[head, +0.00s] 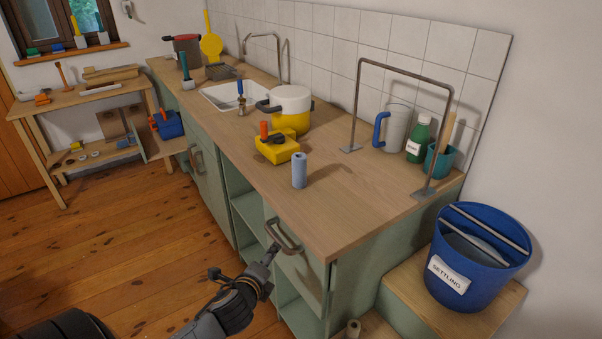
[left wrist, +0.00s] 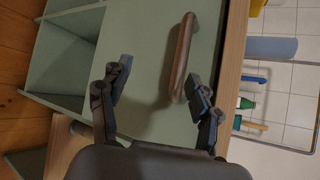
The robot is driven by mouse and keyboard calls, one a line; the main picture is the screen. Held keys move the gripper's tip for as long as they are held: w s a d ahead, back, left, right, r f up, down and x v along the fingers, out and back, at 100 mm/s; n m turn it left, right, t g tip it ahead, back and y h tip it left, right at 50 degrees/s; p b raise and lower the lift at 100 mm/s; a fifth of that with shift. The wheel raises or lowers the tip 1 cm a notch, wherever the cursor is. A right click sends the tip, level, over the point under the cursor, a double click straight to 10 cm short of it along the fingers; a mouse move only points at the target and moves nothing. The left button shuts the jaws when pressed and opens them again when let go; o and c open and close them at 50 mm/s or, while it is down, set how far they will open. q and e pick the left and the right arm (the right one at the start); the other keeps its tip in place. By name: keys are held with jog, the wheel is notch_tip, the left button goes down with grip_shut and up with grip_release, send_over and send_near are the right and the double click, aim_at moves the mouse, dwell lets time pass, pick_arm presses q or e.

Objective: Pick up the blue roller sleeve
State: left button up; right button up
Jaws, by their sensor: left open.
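The blue roller sleeve (head: 299,171) stands upright on the wooden countertop (head: 345,205), close to its front edge. In the left wrist view the sleeve (left wrist: 270,48) shows at the upper right, past the counter edge. My left gripper (head: 269,262) is in front of the green cabinet, below the counter top and apart from the sleeve. In the left wrist view its two fingers (left wrist: 160,77) are spread and empty, facing the cabinet front. My right gripper is not in view.
A cabinet handle (head: 284,237) is close to my left gripper. A yellow box with an orange-handled tool (head: 277,149) stands behind the sleeve. A metal frame (head: 355,105) stands to the right. A blue bucket (head: 478,258) sits lower right. The counter right of the sleeve is clear.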

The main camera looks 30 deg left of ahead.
pick_arm(q)
jog(key=w+a+r+m+t, duration=0.2)
jog(key=w+r+m+t, duration=0.15)
jog(key=r+m, duration=0.3)
jog(key=m+t+h, duration=0.2)
jog(key=m+h, duration=0.1)
jog(key=m, duration=0.7)
send_near(296, 171)
jog(key=shift+n, duration=0.25)
jog(key=w, duration=0.3)
jog(key=w+a, duration=0.1)
jog(key=w, duration=0.1)
jog(key=shift+w+f+p, duration=0.25)
jog(key=shift+w+p, duration=0.1)
jog(key=shift+w, duration=0.05)
jog(key=shift+w+r+p, duration=0.1)
jog(key=shift+w+p, duration=0.25)
jog(key=shift+w, duration=2.75)
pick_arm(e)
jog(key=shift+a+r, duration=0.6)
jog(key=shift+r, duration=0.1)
pick_arm(q)
jog(key=shift+a, duration=0.1)
jog(key=c, duration=1)
